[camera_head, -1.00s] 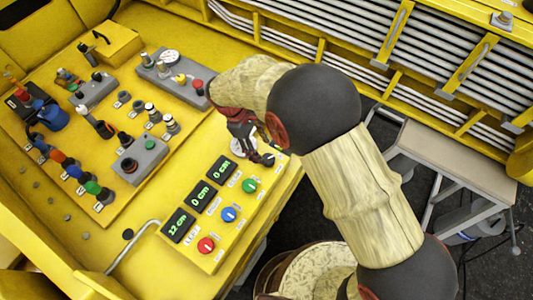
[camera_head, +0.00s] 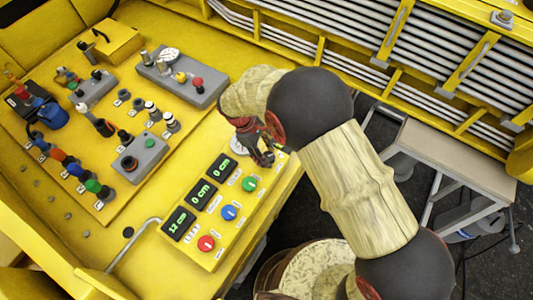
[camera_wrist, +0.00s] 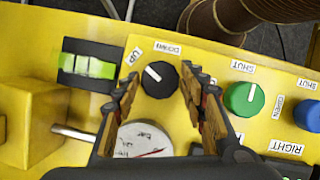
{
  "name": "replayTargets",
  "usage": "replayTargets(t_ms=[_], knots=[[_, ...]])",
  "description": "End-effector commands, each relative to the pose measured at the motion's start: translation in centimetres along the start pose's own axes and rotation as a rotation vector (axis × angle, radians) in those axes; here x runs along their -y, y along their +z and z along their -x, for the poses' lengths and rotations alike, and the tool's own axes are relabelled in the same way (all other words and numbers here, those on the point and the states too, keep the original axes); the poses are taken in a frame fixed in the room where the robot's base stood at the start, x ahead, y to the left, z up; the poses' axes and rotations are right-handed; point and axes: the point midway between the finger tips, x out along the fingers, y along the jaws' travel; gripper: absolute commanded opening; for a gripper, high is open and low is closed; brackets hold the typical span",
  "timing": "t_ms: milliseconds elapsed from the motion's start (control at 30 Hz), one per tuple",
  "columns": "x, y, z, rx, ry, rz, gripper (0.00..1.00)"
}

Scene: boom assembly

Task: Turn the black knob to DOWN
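The black knob (camera_wrist: 162,85) sits on the yellow panel in the wrist view. Its white mark points up and left, toward the UP label (camera_wrist: 134,57). The DOWN label (camera_wrist: 167,47) is just above the knob. My gripper (camera_wrist: 160,74) is open, with one finger on each side of the knob. Small gaps show between the fingertips and the knob, and I cannot tell how high the tips are above the panel. In the head view my gripper (camera_head: 265,158) is over the far right end of the panel and hides most or all of the knob.
A green knob (camera_wrist: 244,98) stands right of my fingers, with a blue knob (camera_wrist: 308,115) beyond. In the head view, a red knob (camera_head: 206,243) is at the near end.

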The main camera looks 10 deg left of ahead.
Motion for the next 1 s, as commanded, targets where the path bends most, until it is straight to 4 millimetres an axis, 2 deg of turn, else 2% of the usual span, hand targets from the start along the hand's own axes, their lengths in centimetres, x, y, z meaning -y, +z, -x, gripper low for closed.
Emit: replayTargets(t_ms=[500,767,1000], knots=[[-0.01,0.00,0.03,0.000,0.000,0.000,0.11],[-0.06,0.02,0.00,0.001,-0.012,-0.028,0.11],[-0.19,0.03,-0.02,0.000,-0.059,-0.143,0.11]])
